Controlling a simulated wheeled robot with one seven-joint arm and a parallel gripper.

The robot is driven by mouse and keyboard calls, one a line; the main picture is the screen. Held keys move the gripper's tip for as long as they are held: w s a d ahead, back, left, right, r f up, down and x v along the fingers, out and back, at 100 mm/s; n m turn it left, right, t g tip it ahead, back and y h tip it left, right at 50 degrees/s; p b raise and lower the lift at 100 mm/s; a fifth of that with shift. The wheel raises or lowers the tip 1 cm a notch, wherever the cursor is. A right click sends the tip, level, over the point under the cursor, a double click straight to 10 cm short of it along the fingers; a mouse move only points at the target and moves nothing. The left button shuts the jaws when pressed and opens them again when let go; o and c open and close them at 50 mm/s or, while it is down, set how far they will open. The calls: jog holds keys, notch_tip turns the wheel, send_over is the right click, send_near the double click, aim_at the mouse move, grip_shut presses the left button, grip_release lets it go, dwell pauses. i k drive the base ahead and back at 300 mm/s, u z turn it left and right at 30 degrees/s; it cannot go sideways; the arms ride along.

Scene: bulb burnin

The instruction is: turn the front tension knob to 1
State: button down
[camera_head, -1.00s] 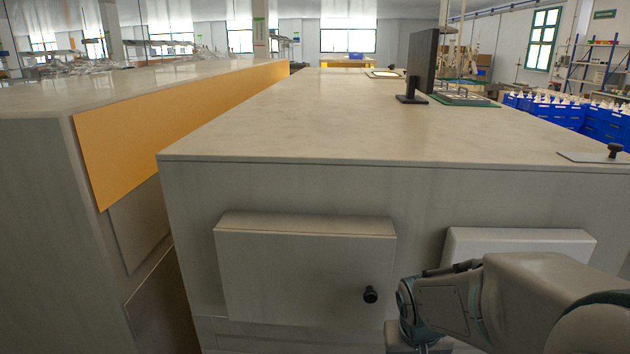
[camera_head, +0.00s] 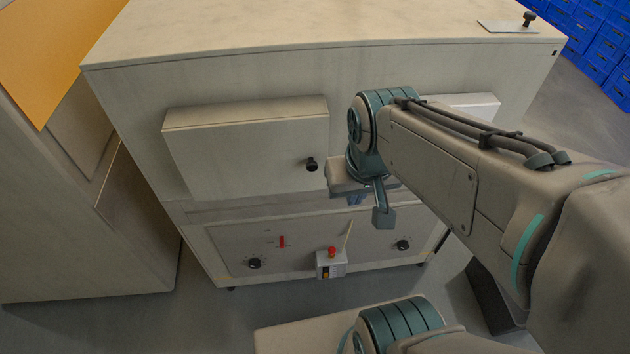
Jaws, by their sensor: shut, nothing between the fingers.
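A machine cabinet has a lower front panel (camera_head: 225,240) with two black knobs: a left one (camera_head: 254,263) and a right one (camera_head: 403,245). Small marks sit around the left knob, and a red strip stands above and right of it. The labels are too small to read, so I cannot tell which knob is the tension knob or where either points. My gripper (camera_head: 356,200) hangs in front of the cabinet, above and between the knobs, apart from both. It is shut and empty, with its fingers partly hidden by my wrist.
A box-shaped cover (camera_head: 245,150) with a black knob (camera_head: 312,164) juts out above the panel. A small control box (camera_head: 331,264) with a red button sits between the lower knobs. Another cabinet with an orange panel (camera_head: 50,50) stands left. Blue crates (camera_head: 590,45) are at the far right.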

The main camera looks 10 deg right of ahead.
aim_at(402, 245)
jog(key=z, duration=0.05)
jog(key=k, duration=2)
jog(key=u, duration=0.25)
jog(key=i, duration=0.4)
jog(key=z, duration=0.2)
